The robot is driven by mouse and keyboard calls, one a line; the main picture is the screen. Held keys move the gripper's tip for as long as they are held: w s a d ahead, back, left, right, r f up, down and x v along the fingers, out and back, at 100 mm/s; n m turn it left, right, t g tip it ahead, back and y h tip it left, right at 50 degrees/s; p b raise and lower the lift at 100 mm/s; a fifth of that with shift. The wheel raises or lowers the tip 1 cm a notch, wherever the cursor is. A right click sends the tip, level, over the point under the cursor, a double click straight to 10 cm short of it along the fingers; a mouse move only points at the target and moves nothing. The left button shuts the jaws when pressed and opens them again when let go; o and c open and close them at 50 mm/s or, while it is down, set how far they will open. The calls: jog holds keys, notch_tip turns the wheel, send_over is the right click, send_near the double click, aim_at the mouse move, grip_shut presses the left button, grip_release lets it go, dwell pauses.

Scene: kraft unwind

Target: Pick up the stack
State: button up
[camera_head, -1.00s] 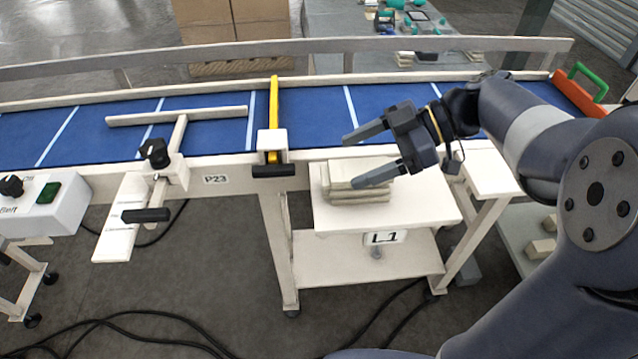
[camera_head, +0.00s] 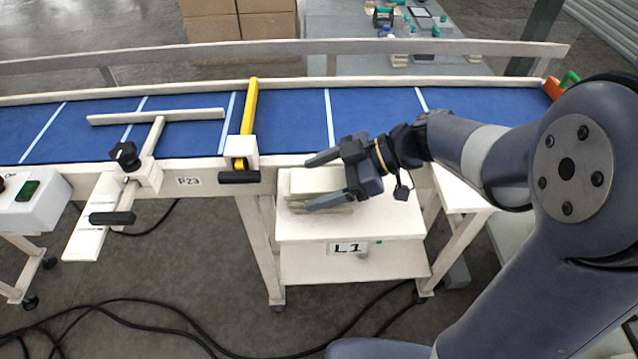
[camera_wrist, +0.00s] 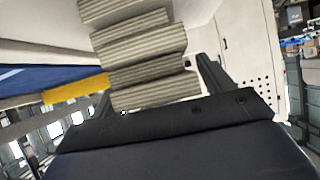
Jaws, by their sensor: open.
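The stack (camera_head: 312,184) is a small pile of flat, cream-coloured pieces on the upper shelf of the cart labelled L1 (camera_head: 385,225), below the conveyor's front edge. In the wrist view the stack (camera_wrist: 140,50) shows several ridged layers, slightly offset from one another, in front of my gripper. My gripper (camera_head: 316,180) is open, with its two dark fingers on either side of the stack's right part in the head view. In the wrist view the fingers (camera_wrist: 155,95) stand left and right of the stack's lower layers. Whether they touch it cannot be told.
A blue conveyor belt (camera_head: 285,120) runs behind the cart, with a yellow bar (camera_head: 249,105) and a pale T-shaped guide (camera_head: 155,117) across it. A control box (camera_head: 38,200) stands at left. Black cables (camera_head: 130,310) lie on the floor.

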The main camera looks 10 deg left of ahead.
jog(key=shift+a+f, duration=0.1)
jog(key=c, duration=1.1)
